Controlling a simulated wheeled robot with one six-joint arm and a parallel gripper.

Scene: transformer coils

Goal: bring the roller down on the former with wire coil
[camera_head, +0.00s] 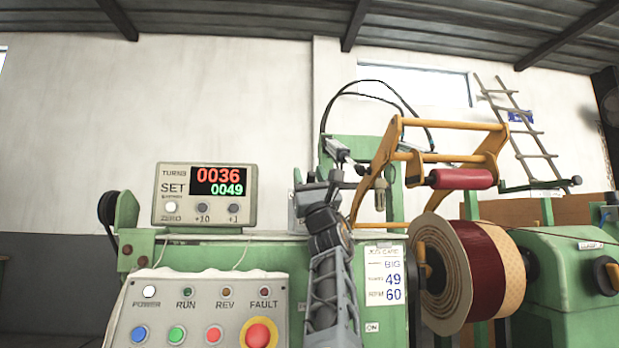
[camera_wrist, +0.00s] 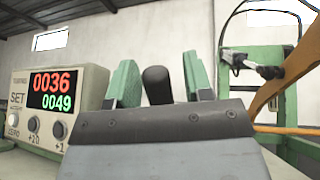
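The red roller (camera_head: 461,179) hangs on a raised yellow arm frame (camera_head: 384,150), above and apart from the former. The former (camera_head: 437,270) carries a dark red wire coil (camera_head: 483,268) between its pale flanges. My gripper (camera_head: 318,186) is behind the control panel, left of the yellow frame. In the wrist view, its green fingers (camera_wrist: 160,84) are open, with a black knob (camera_wrist: 157,86) standing between them. Gaps show on both sides of the knob. My gripper and arm hide the knob's lower part.
A counter box (camera_head: 203,195) reads 0036 over 0049, left of my gripper. A control panel (camera_head: 200,310) with several buttons is in front. A job card (camera_head: 384,278) hangs below the yellow frame. A small cylinder (camera_wrist: 250,65) is to the right of the fingers.

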